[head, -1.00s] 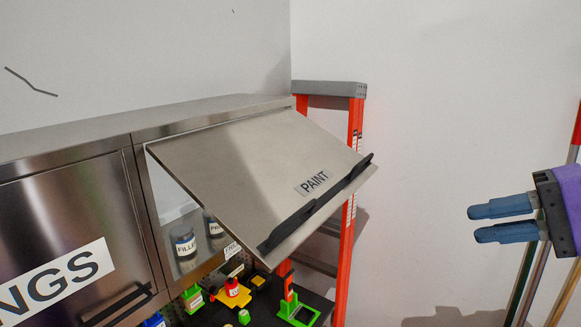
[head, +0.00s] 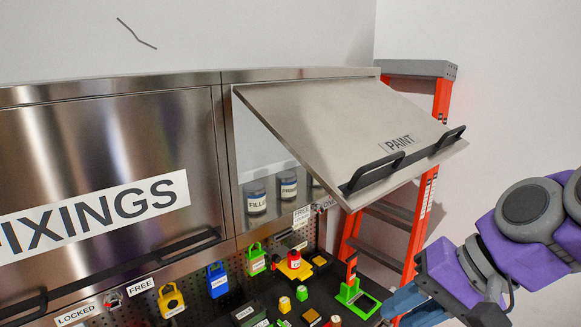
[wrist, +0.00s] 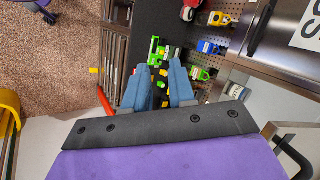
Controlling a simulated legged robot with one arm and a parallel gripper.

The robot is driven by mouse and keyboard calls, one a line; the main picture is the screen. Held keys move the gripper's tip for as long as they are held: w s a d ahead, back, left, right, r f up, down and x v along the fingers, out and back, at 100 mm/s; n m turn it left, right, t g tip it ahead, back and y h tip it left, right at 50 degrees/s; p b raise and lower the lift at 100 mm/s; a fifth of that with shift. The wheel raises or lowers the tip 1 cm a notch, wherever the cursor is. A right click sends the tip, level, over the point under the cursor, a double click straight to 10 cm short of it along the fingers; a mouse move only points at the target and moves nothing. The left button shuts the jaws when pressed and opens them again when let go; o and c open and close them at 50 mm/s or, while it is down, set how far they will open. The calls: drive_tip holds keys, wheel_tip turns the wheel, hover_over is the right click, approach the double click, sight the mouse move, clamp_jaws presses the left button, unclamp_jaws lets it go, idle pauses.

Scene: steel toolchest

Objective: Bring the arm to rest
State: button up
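My arm reaches in from the lower right of the head view, and my gripper (head: 402,302) is at its end with blue fingers. It is in front of the tool bench, below and to the right of the raised PAINT door (head: 345,125). In the wrist view my gripper (wrist: 160,68) points towards the bench, with a gap between its two fingers. Nothing shows held between them. The PAINT door is tilted open, its black handle (head: 400,172) along its lower edge.
Jars labelled FILLER (head: 257,200) and another (head: 288,188) stand inside the cabinet. The FIXINGS door (head: 95,190) is shut. Coloured padlocks hang below, and small items lie on the black bench (head: 250,305). An orange ladder (head: 440,105) stands behind my arm.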

drive_tip(key=s+a+f+n+g+h+b, duration=0.1)
drive_tip(key=a+f+b, duration=0.1)
drive_tip(key=a+f, duration=0.3)
drive_tip(key=s+a+f+n+g+h+b, duration=0.1)
drive_tip(key=s+a+f+b, duration=0.1)
drive_tip(key=f, duration=0.6)
drive_tip(key=s+f+n+g+h+b, duration=0.1)
drive_tip(key=s+f+b, duration=0.3)
drive_tip(key=f, duration=0.8)
drive_tip(key=s+f+n+g+h+b, duration=0.2)
drive_tip(key=s+f+b, duration=0.3)
drive_tip(key=f, duration=0.7)
drive_tip(key=shift+s+d+h, duration=0.3)
drive_tip(key=shift+s+h, duration=0.4)
drive_tip(key=shift+s, duration=0.35)
